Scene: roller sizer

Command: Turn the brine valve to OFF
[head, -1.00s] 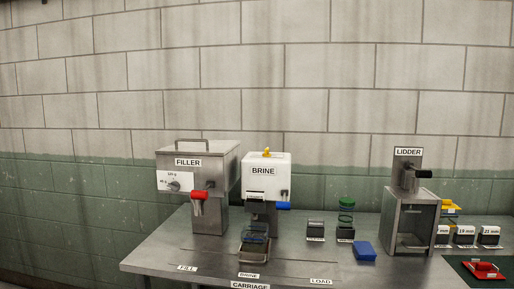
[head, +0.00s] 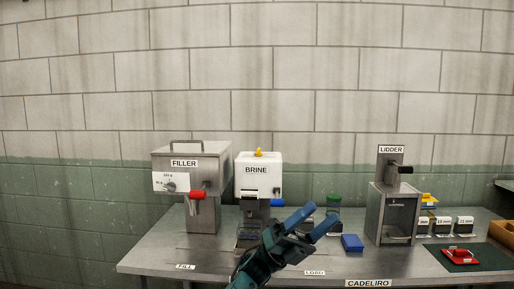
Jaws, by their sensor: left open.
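The brine machine (head: 259,178) is a white box labelled BRINE on a grey stand, with a yellow knob (head: 258,152) on top. A blue handle (head: 278,203) sticks out at its lower right; I take this to be the brine valve. It lies roughly level, pointing right. My left gripper (head: 312,220) is open and empty, with two blue fingers pointing up and right. In the picture it is below and right of the blue handle, apart from it. My left arm hides part of the carriage area under the brine machine. My right gripper is not in view.
The filler (head: 192,165) with a red handle (head: 196,195) stands left of the brine machine. A green-lidded jar (head: 333,202) and a blue block (head: 352,243) lie to the right, then the lidder (head: 395,210). A red tool (head: 461,256) lies on a dark mat. The table's front left is clear.

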